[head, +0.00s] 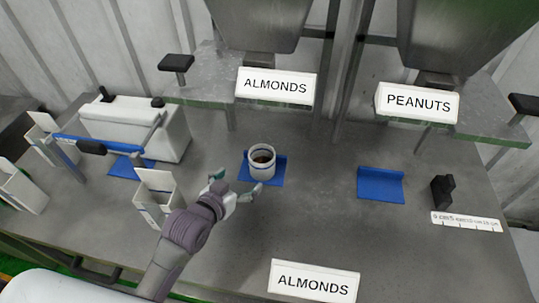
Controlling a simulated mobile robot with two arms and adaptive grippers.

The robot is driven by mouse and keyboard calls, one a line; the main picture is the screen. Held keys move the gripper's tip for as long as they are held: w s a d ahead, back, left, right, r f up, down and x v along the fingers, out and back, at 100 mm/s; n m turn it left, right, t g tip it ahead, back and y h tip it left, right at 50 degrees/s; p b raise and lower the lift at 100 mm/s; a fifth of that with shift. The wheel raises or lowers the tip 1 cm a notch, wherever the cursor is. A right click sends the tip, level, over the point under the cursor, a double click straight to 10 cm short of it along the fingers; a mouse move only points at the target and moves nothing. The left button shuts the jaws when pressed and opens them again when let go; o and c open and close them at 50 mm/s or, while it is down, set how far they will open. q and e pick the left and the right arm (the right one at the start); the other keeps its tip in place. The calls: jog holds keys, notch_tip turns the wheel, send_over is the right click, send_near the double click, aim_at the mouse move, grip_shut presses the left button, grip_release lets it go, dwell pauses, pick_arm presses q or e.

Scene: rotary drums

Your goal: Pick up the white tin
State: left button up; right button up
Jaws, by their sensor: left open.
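The white tin (261,161) stands upright on a blue mat (269,178) below the upper almonds sign. It is open at the top, and something brown shows inside it. My left gripper (237,188) is open, just in front and to the left of the tin. One finger is left of the tin and the other is in front of it, close to its lower part. I cannot tell whether that finger touches the tin. My right gripper does not show.
A blue tray (381,186) and a black block (442,191) are to the right. A white open box (157,196) stands left of my arm. A white machine with a blue bar (135,125) is at the left. An almonds sign (313,281) stands in front.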

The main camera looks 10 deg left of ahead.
aim_at(255, 166)
pick_arm(q)
jog(key=x, duration=0.6)
jog(key=shift+w+d+p, duration=0.1)
jog(key=shift+p, duration=0.3)
jog(key=shift+p+x, duration=0.3)
jog(key=shift+x, duration=0.95)
jog(key=x, duration=0.3)
jog(key=shift+w+d+p, duration=0.1)
jog(key=shift+d+p, duration=0.1)
jog(key=shift+p, duration=0.15)
jog(key=shift+w+f, duration=0.2)
jog(key=shift+w, duration=0.1)
jog(key=c, duration=1.2)
jog(key=shift+r, duration=0.1)
jog(key=shift+c, duration=1.4)
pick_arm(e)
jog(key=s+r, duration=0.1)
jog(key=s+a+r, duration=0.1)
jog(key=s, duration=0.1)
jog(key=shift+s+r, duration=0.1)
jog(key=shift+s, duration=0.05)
